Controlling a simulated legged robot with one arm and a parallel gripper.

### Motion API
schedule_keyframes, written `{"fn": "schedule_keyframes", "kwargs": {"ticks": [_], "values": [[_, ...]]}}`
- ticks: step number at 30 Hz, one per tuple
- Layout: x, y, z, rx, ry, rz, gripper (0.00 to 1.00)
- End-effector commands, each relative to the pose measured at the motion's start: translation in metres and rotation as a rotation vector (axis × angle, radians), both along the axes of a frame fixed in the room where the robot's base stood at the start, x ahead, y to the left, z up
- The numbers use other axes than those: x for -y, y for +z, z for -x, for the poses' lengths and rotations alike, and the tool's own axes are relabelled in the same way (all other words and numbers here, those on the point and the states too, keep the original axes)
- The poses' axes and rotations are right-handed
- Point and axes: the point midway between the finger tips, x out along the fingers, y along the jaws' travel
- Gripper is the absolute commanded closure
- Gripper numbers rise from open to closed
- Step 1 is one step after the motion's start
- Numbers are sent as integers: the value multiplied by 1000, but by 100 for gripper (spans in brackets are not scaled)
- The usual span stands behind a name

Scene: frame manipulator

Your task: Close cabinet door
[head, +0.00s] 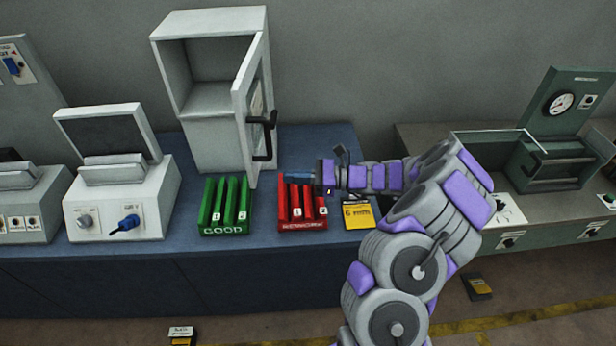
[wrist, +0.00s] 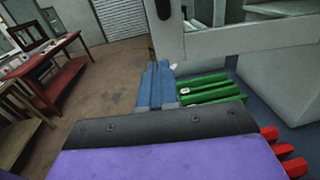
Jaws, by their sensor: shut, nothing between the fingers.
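The pale grey cabinet (head: 200,140) stands on the blue bench against the wall. Its door (head: 240,95) is hinged at the right and stands open, swung out toward the front, so the empty upper compartment shows. A black handle (head: 264,138) is on the door's outer face. My gripper (head: 286,176) is shut and empty, just right of the door's lower part and above the red rack. Any contact with the door cannot be told. The wrist view shows the blue fingers (wrist: 157,84) below the door (wrist: 250,38) and part of the black handle (wrist: 163,8).
A green rack (head: 225,205) sits in front of the cabinet and a red rack (head: 302,205) sits under my gripper. A yellow box (head: 358,215) lies to their right. A grey machine (head: 125,195) stands left of the cabinet.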

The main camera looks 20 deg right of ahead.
Motion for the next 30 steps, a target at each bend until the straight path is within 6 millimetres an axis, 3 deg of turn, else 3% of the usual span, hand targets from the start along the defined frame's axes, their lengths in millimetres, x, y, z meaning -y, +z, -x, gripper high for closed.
{"fn": "schedule_keyframes", "kwargs": {"ticks": [6, 12, 30], "values": [[-38, -1, -17, 0, 4, 0, 100], [-59, 0, -27, 1, 2, 0, 100], [-68, 1, -31, 1, -2, 0, 100]]}}
